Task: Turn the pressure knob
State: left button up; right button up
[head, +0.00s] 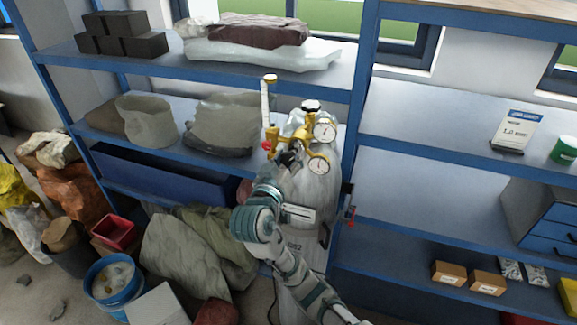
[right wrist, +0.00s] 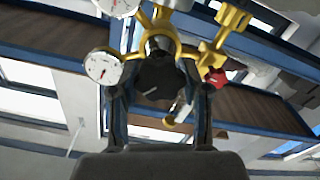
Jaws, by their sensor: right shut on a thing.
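A brass regulator (head: 299,147) with two white dial gauges, one above (head: 325,130) and one below (head: 318,165), sits on top of a grey gas cylinder (head: 308,190). The dark pressure knob (right wrist: 160,80) shows in the right wrist view below the brass body, between the two fingers. My right gripper (right wrist: 160,88) is shut on this knob, with one finger on each side. In the head view my right gripper (head: 281,167) reaches the regulator from below, and the wrist and hand hide much of the knob. My left gripper is not in view.
A clear flow tube (head: 265,103) and a small red knob (head: 267,146) stand left of the regulator. A blue shelf post (head: 357,100) is close on the right. Shelves with bags and boxes lie behind. A blue bucket (head: 115,283) stands on the floor at lower left.

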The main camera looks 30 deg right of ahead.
jog(key=shift+f+m, duration=0.1)
jog(key=shift+m, duration=0.2)
jog(key=o, duration=1.2)
jog(key=shift+w, duration=0.15)
jog(key=shift+c, duration=0.2)
jog(key=shift+a, duration=0.1)
jog(key=v, duration=1.2)
jog(key=shift+w+f, duration=0.1)
